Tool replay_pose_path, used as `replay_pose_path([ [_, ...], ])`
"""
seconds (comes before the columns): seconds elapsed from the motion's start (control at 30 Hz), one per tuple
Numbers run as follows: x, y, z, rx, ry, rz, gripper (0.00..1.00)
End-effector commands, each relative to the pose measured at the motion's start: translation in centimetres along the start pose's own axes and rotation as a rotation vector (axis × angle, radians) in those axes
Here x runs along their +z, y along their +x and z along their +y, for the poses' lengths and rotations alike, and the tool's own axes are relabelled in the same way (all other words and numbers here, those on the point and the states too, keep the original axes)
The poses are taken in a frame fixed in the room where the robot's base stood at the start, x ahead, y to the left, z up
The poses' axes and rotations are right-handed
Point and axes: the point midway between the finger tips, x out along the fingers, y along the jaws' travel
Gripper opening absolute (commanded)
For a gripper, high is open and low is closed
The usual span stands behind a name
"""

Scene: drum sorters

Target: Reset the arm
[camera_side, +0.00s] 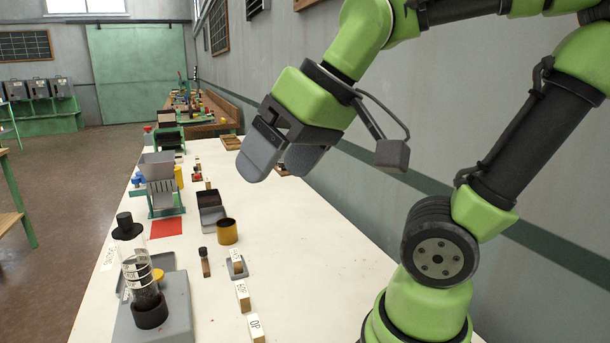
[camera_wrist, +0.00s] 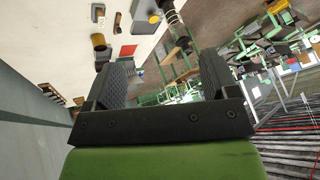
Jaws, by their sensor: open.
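My gripper (camera_side: 273,160) is raised well above the white table (camera_side: 300,245) in the side view, at the end of my green arm. Its two grey jaws are spread apart with nothing between them. In the wrist view my gripper (camera_wrist: 165,85) also shows open and empty, with a jaw at each side. It touches none of the objects below.
A clear cylinder with a black cap (camera_side: 133,255) stands at the near left. A yellow-brown cup (camera_side: 227,231), a red square (camera_side: 166,227), dark trays (camera_side: 209,198), labelled blocks (camera_side: 243,294) and a grey hopper (camera_side: 158,165) line the left side. The table's right side is clear.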

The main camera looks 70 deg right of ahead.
Motion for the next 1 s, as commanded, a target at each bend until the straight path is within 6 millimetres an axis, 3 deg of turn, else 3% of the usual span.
replay_pose_path([
  [0.1,2.5,-0.5,-0.1,-0.036,0.085,0.037,0.8],
  [0.23,3.6,-0.5,-0.1,-0.053,0.132,0.052,0.8],
  [1.0,3.7,-0.5,-0.1,-0.054,0.141,0.051,0.8],
])
